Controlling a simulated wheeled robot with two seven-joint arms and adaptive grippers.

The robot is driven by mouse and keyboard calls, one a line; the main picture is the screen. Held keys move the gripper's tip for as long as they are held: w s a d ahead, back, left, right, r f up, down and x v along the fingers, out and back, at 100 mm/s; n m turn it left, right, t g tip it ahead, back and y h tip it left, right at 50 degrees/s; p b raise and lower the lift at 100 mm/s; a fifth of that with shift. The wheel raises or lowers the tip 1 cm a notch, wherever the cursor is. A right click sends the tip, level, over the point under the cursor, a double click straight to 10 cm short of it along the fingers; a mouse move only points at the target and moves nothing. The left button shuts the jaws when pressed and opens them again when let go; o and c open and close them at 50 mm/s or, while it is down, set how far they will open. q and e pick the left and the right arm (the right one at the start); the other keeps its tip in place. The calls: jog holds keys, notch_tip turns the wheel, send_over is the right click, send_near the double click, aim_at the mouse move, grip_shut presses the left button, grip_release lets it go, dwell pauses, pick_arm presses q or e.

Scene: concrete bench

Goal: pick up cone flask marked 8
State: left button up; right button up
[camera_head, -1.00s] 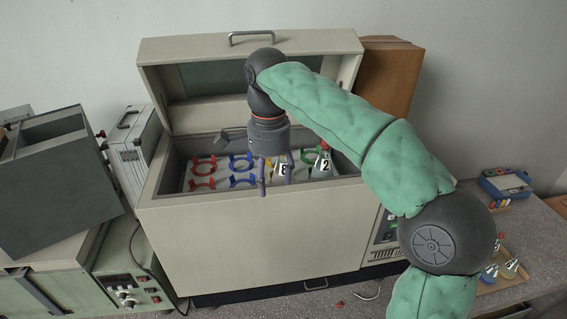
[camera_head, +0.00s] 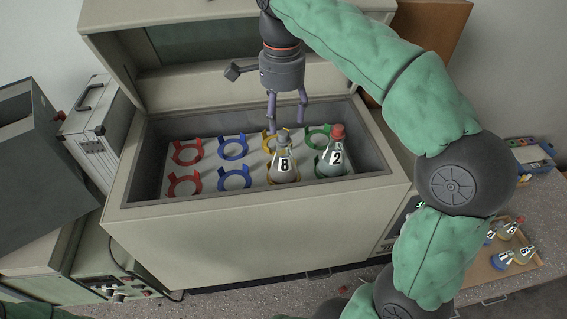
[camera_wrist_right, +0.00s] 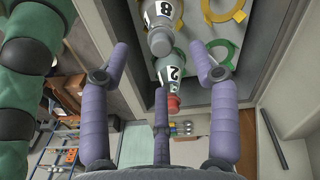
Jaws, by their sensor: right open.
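The cone flask marked 8 (camera_head: 285,171) stands upright in a yellow ring holder inside the open bath, with a grey stopper on top. In the right wrist view its label and stopper (camera_wrist_right: 160,42) show between the upper fingers. My right gripper (camera_head: 288,118) is open and empty, pointing down close above and behind the flask's stopper, apparently not touching it. The gripper also shows in the right wrist view (camera_wrist_right: 160,62). The flask marked 2 (camera_head: 334,158), with a red stopper, stands just right of flask 8 in a green holder. My left gripper is out of view.
Red (camera_head: 185,153), blue (camera_head: 233,148), yellow and green ring holders line the bath (camera_head: 260,222), whose raised walls surround them. Its lid (camera_head: 118,75) stands open behind. A tray with more flasks (camera_head: 492,273) lies on the bench at right.

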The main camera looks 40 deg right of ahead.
aim_at(283, 133)
jog(key=f, duration=0.3)
jog(key=shift+w+d+f, duration=0.1)
jog(key=shift+w+d, duration=0.1)
jog(key=shift+s+f, duration=0.15)
jog(key=shift+f, duration=2.5)
grip_shut()
